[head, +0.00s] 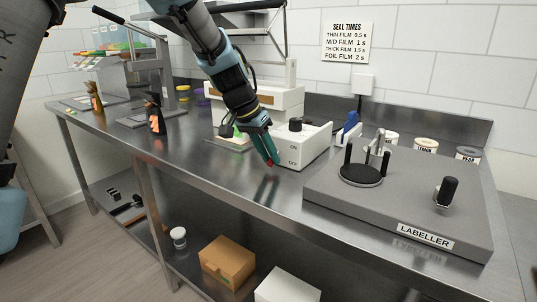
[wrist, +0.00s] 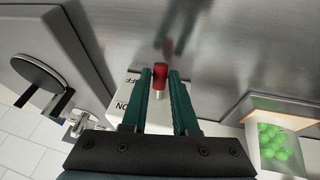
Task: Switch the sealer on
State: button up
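The sealer is a white machine (head: 265,97) on the bench. Its white switch box (head: 310,146), marked ON above and OFF below, stands at its front right. My gripper (head: 272,161) is low at the box's left side. In the wrist view a switch lever with a red knob (wrist: 160,75) and metal stem leans towards the OFF side. The two green fingers of my gripper (wrist: 160,82) are drawn in close on both sides of the knob, which fills the gap between their tips. In the head view the fingers hide most of the lever.
A grey labeller (head: 400,195) with a black disc stands right of the switch box. Behind it are several tubs (head: 426,145). Dark bottles (head: 155,115) stand further left. The bench's front edge is clear.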

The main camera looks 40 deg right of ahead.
grip_shut()
jog(key=shift+r+p, duration=0.15)
jog(key=shift+p, duration=0.25)
jog(key=r+y+p, duration=0.1)
jog(key=p, duration=0.2)
jog(key=y+p, duration=0.1)
jog(key=p, duration=0.2)
jog(key=r+y+p, duration=0.1)
jog(key=p, duration=0.3)
jog(key=shift+d+g, duration=0.25)
jog(key=shift+g, duration=0.15)
jog(key=y+p, duration=0.1)
jog(key=p, duration=0.1)
jog(key=y+p, duration=0.2)
jog(key=p, duration=0.1)
jog(key=shift+w+d+r+n+g+p, duration=0.15)
jog(key=shift+d+r+n+g+p, duration=0.15)
jog(key=shift+g, duration=0.1)
jog(key=shift+w+d+g+y+p, duration=0.1)
jog(key=shift+d+g+y+p, duration=0.1)
jog(key=shift+y+p, duration=0.5)
jog(key=shift+d+g+y+p, duration=0.2)
jog(key=shift+y+p, duration=0.3)
jog(key=shift+y, duration=0.7)
